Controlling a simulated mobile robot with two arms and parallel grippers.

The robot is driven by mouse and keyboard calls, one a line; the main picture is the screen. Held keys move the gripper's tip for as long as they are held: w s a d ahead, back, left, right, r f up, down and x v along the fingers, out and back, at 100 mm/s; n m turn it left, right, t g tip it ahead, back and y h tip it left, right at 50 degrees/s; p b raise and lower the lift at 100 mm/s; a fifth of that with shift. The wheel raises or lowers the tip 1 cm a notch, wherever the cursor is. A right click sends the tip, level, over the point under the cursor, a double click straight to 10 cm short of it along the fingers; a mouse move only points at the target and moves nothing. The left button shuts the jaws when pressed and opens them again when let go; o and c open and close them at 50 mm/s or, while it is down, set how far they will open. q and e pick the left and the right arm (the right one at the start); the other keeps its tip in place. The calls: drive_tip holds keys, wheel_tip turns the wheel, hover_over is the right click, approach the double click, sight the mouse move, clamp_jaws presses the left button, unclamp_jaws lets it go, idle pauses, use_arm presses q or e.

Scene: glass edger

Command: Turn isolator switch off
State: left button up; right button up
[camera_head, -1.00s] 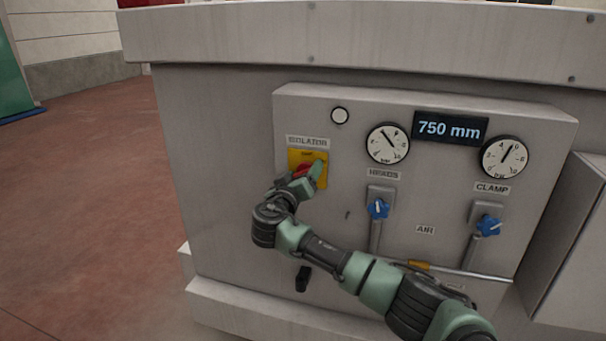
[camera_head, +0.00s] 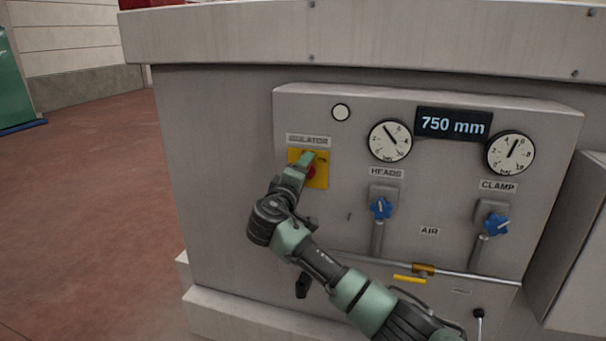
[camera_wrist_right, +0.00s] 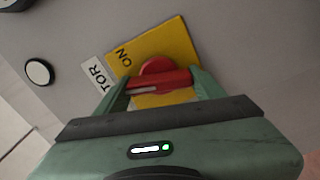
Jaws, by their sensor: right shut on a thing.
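The isolator switch is a red knob with a bar handle (camera_wrist_right: 160,82) on a yellow plate (camera_head: 320,178), under the isolator label (camera_head: 308,140) on the grey panel. The word ON shows on the plate near the label in the right wrist view. My right gripper (camera_head: 298,168) is at the switch, its two green fingers on either side of the red bar, shut on it. In the head view the gripper covers the left part of the plate and much of the knob. My left gripper is not in view.
To the right are two gauges (camera_head: 390,141), two blue valve knobs (camera_head: 381,208) and a 750 mm display (camera_head: 453,123). A round white lamp (camera_head: 341,112) sits above the switch. A yellow-handled pipe valve (camera_head: 410,279) is near my forearm. Open floor lies left.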

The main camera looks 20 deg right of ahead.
drive_tip(key=shift+n+p, duration=0.4)
drive_tip(key=shift+n, duration=1.2)
drive_tip(key=shift+f, duration=0.1)
drive_tip(key=o, duration=1.4)
drive_tip(key=shift+c, duration=0.2)
drive_tip(key=shift+a, duration=0.1)
drive_tip(key=shift+s+a+f, duration=0.1)
drive_tip(key=shift+s+a, duration=0.05)
drive_tip(key=shift+s, duration=0.1)
drive_tip(key=b+v, duration=0.3)
drive_tip(key=v, duration=0.4)
